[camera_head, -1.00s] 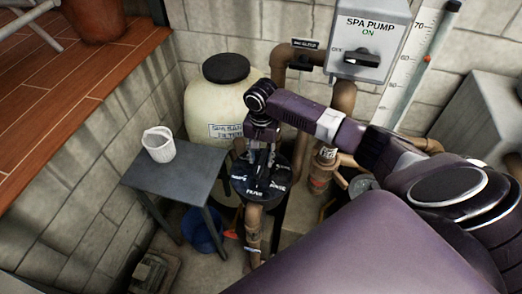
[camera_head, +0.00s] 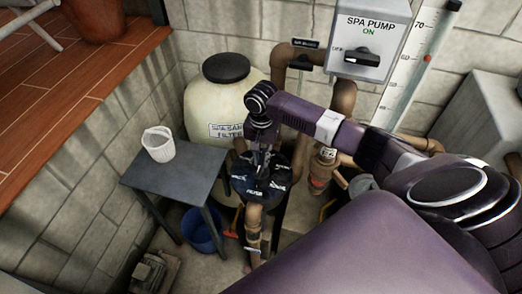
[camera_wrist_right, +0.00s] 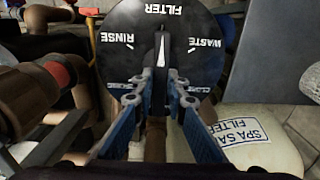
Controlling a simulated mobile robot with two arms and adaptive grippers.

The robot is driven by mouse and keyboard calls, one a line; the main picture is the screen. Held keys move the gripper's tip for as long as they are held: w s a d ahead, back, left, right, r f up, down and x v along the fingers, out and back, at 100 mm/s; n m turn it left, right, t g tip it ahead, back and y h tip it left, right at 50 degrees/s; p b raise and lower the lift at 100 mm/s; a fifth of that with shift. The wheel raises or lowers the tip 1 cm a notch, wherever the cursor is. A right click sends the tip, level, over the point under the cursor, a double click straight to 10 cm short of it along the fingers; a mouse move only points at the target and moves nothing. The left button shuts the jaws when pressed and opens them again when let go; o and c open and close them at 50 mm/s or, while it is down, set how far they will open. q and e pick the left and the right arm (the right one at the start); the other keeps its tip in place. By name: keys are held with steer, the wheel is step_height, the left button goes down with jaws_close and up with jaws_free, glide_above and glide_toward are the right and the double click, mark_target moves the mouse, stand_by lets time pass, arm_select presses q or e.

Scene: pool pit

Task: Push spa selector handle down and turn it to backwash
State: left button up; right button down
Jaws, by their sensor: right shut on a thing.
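The spa selector valve is a round black dial with white labels (camera_wrist_right: 205,30), on top of brown pipes beside the cream filter tank; it also shows in the head view (camera_head: 250,188). Its pointer handle (camera_wrist_right: 163,48) points at FILTER in the right wrist view. RINSE is to the left of it and WASTE to the right. My right gripper (camera_wrist_right: 161,88) is over the dial with its blue fingers on both sides of the handle, shut on it; it also shows in the head view (camera_head: 263,160). The labels nearest the fingers are partly hidden. My left gripper is out of view.
The cream spa sand filter tank (camera_head: 206,105) stands behind the valve. A grey table (camera_head: 185,178) with a white basket (camera_head: 158,144) is to the left. A blue bucket (camera_head: 200,232) is below. Brown pipes and a pump switch box (camera_head: 370,35) are behind, to the right.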

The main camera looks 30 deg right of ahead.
steer(key=shift+s+f, duration=0.1)
steer(key=shift+f, duration=0.5)
stand_by(0.3)
steer(key=shift+r+n+p, duration=0.15)
steer(key=shift+n+p, duration=0.3)
steer(key=shift+n, duration=0.65)
steer(key=n, duration=0.3)
steer(key=shift+n, duration=0.3)
steer(key=n, duration=0.6)
steer(key=c, duration=1.8)
jaws_free()
steer(key=shift+r, duration=3.45)
